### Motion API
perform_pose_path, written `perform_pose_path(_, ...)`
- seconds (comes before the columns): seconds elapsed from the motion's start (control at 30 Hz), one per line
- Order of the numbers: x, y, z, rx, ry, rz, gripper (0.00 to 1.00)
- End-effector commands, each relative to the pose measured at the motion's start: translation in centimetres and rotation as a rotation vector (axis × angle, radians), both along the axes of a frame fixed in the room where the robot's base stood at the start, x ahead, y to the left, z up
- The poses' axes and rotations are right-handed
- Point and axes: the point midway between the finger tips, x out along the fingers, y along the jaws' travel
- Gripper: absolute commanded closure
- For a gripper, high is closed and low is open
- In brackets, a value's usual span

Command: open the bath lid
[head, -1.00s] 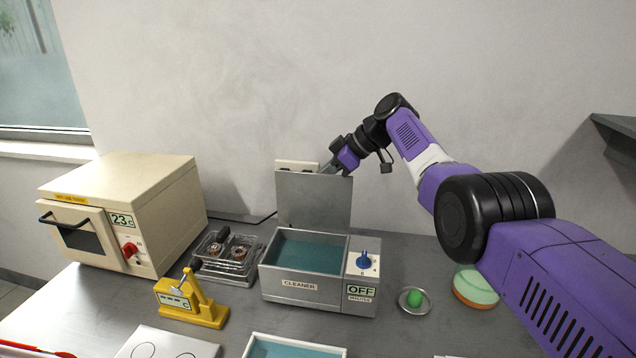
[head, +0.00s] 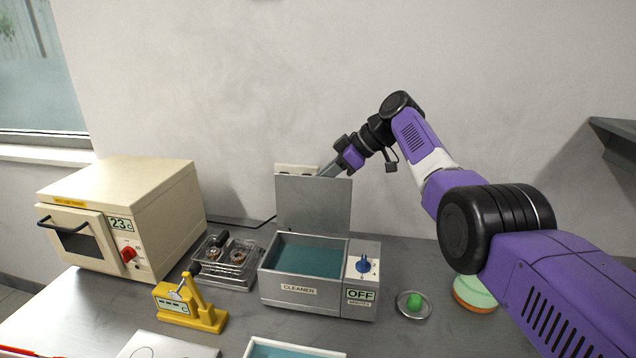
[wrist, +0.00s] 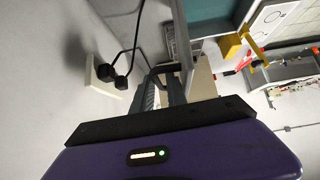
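The bath is the grey box labelled CLEANER (head: 298,290), with blue-green liquid inside, in the middle of the bench. Its flat grey lid (head: 312,205) stands upright at the back edge, so the bath is uncovered. My gripper (head: 328,171) is at the lid's upper right corner; whether it touches the lid is unclear. In the wrist view my gripper (wrist: 162,78) shows two dark fingers with a narrow gap and nothing clearly held between them. Part of the liquid (wrist: 205,8) shows at the top of that view.
A wall socket (head: 296,165) with plugs is behind the lid. A cream oven (head: 120,215) stands left, with a metal tray (head: 228,262) and yellow stand (head: 190,302) nearer the bath. A blue knob (head: 363,264) and OFF display are on the bath's right side. A green object (head: 414,300) sits on a dish.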

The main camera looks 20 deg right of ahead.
Motion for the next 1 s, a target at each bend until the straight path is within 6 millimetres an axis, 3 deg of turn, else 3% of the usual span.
perform_pose_path(0.4, -2.5, -3.3, 3.9, -0.001, -0.001, -0.003, 0.82)
perform_pose_path(1.0, -3.0, -4.1, 5.3, 0.0, 0.001, -0.002, 0.82)
